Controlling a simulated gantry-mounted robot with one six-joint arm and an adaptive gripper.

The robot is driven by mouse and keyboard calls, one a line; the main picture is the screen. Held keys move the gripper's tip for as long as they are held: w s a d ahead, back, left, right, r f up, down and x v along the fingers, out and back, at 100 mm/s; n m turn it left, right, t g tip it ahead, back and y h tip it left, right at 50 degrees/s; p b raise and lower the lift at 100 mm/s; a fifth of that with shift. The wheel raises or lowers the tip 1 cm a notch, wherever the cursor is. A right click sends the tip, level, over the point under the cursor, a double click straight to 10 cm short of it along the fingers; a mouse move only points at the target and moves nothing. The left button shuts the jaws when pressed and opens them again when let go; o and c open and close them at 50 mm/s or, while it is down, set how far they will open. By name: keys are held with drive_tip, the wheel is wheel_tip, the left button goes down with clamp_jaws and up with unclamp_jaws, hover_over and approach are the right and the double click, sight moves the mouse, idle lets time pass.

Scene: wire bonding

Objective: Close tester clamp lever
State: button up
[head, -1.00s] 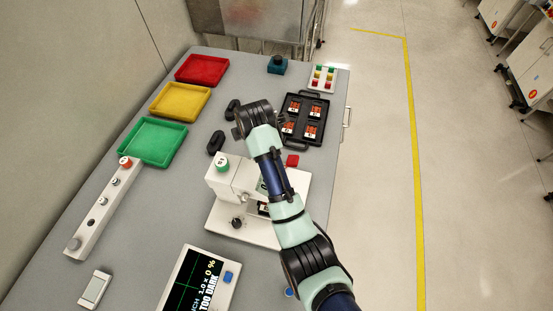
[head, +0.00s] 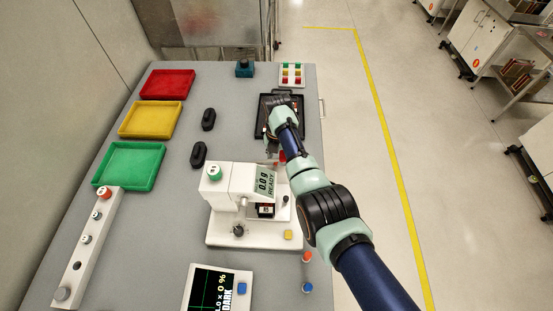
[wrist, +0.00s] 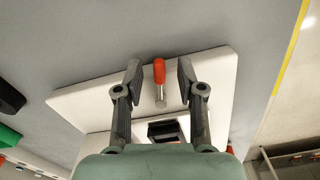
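The white tester (head: 225,188) stands on the bench, its display (head: 266,184) reading "0.0 g READY". A small dark part (head: 265,210) sits in it, and a dark block (wrist: 165,131) shows at the tester in the wrist view. The clamp lever has a red grip on a metal shaft; in the wrist view the lever (wrist: 159,75) stands up between my fingers. My gripper (wrist: 159,78) is open around it, with a gap on both sides. In the head view my gripper (head: 272,148) is behind the tester, and the red grip (head: 282,157) is partly hidden.
Red (head: 167,83), yellow (head: 150,119) and green (head: 129,165) trays line the left side. Two black objects (head: 208,120) lie mid-bench. The bench's right edge is close to my arm.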

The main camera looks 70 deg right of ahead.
drive_tip(key=shift+f, duration=0.45)
clamp_jaws()
